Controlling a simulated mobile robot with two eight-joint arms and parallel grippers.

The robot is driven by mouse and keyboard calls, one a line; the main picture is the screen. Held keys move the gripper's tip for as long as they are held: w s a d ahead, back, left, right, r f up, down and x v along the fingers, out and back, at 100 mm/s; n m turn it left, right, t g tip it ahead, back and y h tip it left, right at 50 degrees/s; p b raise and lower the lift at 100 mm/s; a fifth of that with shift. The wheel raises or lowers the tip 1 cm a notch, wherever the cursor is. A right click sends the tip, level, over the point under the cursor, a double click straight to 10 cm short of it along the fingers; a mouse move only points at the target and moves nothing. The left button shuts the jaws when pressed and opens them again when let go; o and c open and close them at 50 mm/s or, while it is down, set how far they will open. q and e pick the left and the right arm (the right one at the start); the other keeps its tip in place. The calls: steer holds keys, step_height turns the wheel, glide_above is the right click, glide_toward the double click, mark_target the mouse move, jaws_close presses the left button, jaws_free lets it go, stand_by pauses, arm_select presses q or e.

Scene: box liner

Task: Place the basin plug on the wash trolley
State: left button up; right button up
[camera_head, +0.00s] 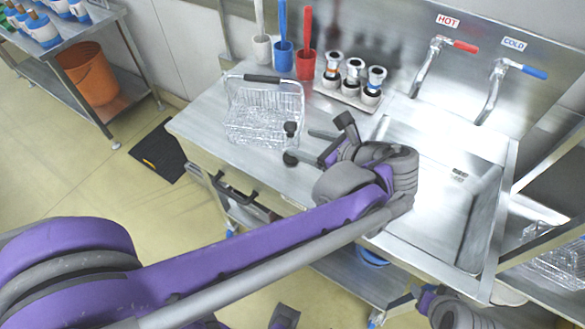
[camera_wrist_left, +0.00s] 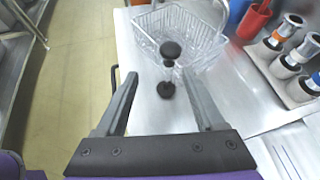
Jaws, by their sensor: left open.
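The likely basin plug is a black-topped piece with a short metal stem (camera_head: 291,128), standing on the steel counter beside the wire basket. In the left wrist view it shows as a black disc (camera_wrist_left: 171,50) above a stem, with a second dark round part (camera_wrist_left: 166,89) below on the counter. My left gripper (camera_head: 302,147) is open and empty, its two fingers pointing towards the plug, which shows between and beyond the fingertips (camera_wrist_left: 160,77). I cannot tell for sure which surface is the wash trolley. Part of my right arm shows at the bottom; its jaws are not clear.
A wire basket (camera_head: 262,126) stands on the counter. Blue (camera_head: 283,58) and red (camera_head: 306,65) cups and a rack of jars (camera_head: 348,95) line the back. A sink (camera_head: 440,185) is at right. A steel table (camera_head: 62,70) with bottles and an orange bucket (camera_head: 88,72) is at left.

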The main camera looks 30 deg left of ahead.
arm_select(q)
steer(key=s+a+f+n+h, duration=0.1)
steer(key=s+f+n, duration=0.1)
steer(key=s+a+f+n+h, duration=0.1)
steer(key=s+f, duration=0.1)
steer(key=s+a+f+n+g+h, duration=0.1)
steer(key=f+n+h, duration=0.1)
steer(key=shift+s+a+f+n, duration=0.2)
steer(key=shift+s+f+n, duration=0.1)
steer(key=shift+s, duration=0.1)
steer(key=s+d+f+n+t+h, duration=0.2)
steer(key=s+f+n+h, duration=0.5)
steer(key=n, duration=0.8)
steer(key=shift+s+d+f+h, duration=0.3)
steer(key=shift+s+d+f, duration=0.2)
steer(key=shift+d, duration=0.4)
